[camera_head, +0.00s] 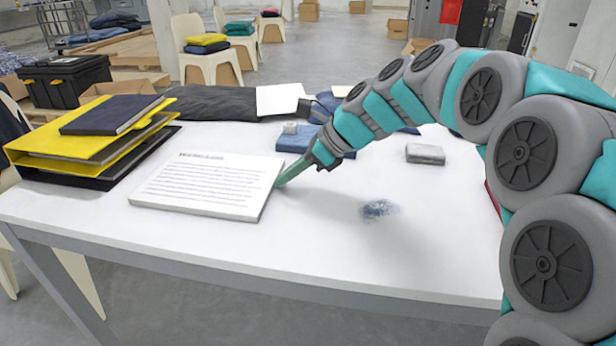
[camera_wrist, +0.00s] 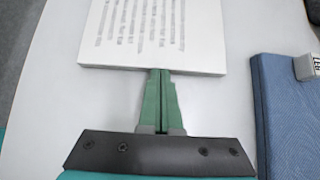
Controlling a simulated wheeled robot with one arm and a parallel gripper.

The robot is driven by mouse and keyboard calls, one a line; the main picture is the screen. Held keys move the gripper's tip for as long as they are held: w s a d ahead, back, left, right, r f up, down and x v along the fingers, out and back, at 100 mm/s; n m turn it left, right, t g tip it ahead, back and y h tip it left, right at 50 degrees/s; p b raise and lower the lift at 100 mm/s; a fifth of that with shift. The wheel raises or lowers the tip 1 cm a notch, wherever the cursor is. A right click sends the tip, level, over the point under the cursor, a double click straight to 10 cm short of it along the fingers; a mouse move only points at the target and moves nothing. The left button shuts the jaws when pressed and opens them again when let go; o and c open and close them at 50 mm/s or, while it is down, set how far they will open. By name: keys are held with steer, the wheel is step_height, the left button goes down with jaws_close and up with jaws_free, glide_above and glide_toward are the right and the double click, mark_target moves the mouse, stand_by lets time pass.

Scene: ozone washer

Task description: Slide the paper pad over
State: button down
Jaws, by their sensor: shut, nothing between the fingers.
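The paper pad (camera_head: 205,186) is a thick white block with printed lines on top, lying flat on the white table. It sits left of the middle, beside the stacked folders. My gripper (camera_head: 279,184) is shut and empty, with its green fingertips low over the table at the pad's right edge. In the wrist view the shut fingers (camera_wrist: 161,72) point at the pad's near side (camera_wrist: 150,35) and seem to meet it; whether they press on it I cannot tell. A blue ink smudge (camera_head: 379,209) lies on the table to the right of the pad.
Yellow and dark folders (camera_head: 85,150) are stacked left of the pad. A folded blue cloth (camera_head: 293,140) with a small white block (camera_head: 290,127) lies behind my gripper. A grey block (camera_head: 425,154) lies farther right. The table's front middle is clear.

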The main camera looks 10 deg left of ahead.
steer(key=shift+a+f, duration=0.25)
steer(key=shift+f, duration=0.05)
